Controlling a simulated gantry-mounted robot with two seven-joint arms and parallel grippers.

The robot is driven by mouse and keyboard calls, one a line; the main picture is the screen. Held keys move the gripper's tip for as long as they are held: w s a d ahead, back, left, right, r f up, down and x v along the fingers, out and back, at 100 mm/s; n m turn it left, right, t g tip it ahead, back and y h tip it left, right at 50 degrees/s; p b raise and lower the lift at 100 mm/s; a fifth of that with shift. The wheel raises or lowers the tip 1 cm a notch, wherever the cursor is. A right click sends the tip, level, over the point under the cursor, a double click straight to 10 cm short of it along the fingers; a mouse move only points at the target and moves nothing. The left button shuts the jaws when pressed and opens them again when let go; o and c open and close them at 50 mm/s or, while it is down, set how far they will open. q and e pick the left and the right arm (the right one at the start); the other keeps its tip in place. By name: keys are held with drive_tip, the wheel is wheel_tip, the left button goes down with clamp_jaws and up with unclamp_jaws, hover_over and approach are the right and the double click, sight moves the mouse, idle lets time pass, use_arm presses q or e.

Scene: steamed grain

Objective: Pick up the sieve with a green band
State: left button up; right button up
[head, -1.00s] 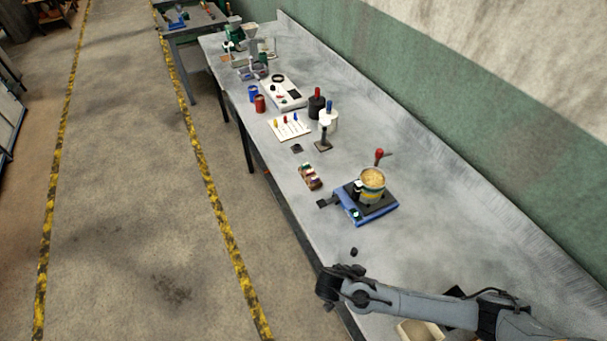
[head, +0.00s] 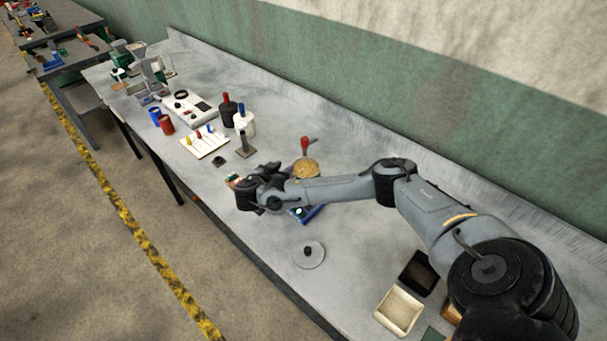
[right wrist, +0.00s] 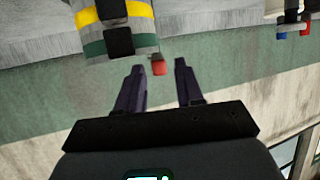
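Banded round sieves (right wrist: 118,28) show in the right wrist view, which looks upside down; one has a yellow band, and the one with a green band (right wrist: 94,48) shows just below it in the picture. Black clip-like parts lie across both bands. In the head view the golden grain (head: 306,169) shows on top, while my right forearm hides the bands. My right gripper (right wrist: 157,67) is open and empty, its fingers apart and close to the sieves. The right gripper (head: 240,188) also shows left of the grain in the head view. My left gripper is not in view.
The sieves stand on a blue device (head: 308,214), mostly hidden by my arm. A red-knobbed handle (head: 305,144) rises beside them. A clear lid (head: 314,263), a white tray (head: 398,311) and a black tray (head: 419,272) lie nearer. A dark-based stamp (head: 245,150) stands farther left.

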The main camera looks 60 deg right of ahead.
sight(293, 163)
drive_tip(key=shift+s+p+x, duration=0.2)
drive_tip(key=shift+p+x, duration=0.2)
drive_tip(key=shift+x, duration=2.6)
drive_tip(key=shift+f, duration=0.15)
clamp_jaws()
